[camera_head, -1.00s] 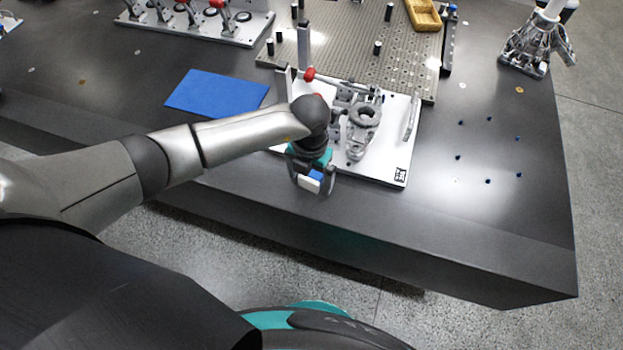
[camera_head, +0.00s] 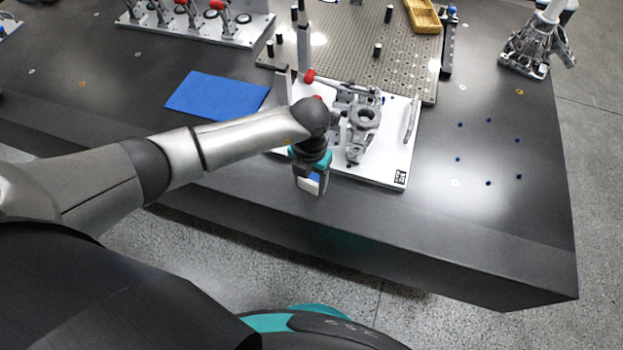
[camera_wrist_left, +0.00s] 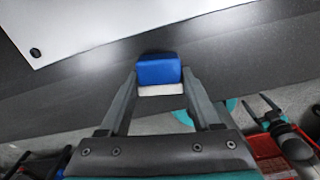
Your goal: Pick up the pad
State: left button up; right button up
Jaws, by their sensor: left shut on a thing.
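The pad (camera_wrist_left: 159,70) is a small block, blue on top with a white layer below. It sits between the two fingertips of my left gripper (camera_wrist_left: 160,80) in the left wrist view, and the fingers are shut on it. In the head view the left gripper (camera_head: 311,186) points down at the front edge of the table, with a little of the pad's white and blue (camera_head: 314,179) showing between the fingers. Whether the pad still touches the table is hard to tell. My right gripper is not in view.
A white fixture plate (camera_head: 386,176) with a grey metal part (camera_head: 361,128) and red-knobbed clamp lies just behind the gripper. A blue mat (camera_head: 217,95) lies to the left. A perforated plate (camera_head: 345,50) stands behind. The table's right side has several small blue pegs (camera_head: 488,183).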

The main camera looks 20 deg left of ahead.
pick_arm(q)
jog(key=shift+c, duration=1.2)
notch_tip(320, 180, up, 20)
jog(key=p, duration=0.4)
notch_tip(320, 180, up, 5)
jog(key=m, duration=1.4)
send_over(310, 180)
jog(key=a, duration=0.2)
jog(key=s+a+r+m, duration=0.1)
jog(key=s+r+m, duration=0.1)
jog(key=m, duration=0.7)
jog(key=s+a+r+m, duration=0.1)
jog(key=r+m, duration=0.3)
jog(key=m, duration=0.6)
jog(key=shift+s+r+m, duration=0.25)
jog(key=shift+s+m, duration=0.05)
jog(key=shift+s, duration=0.55)
jog(key=shift+f, duration=0.1)
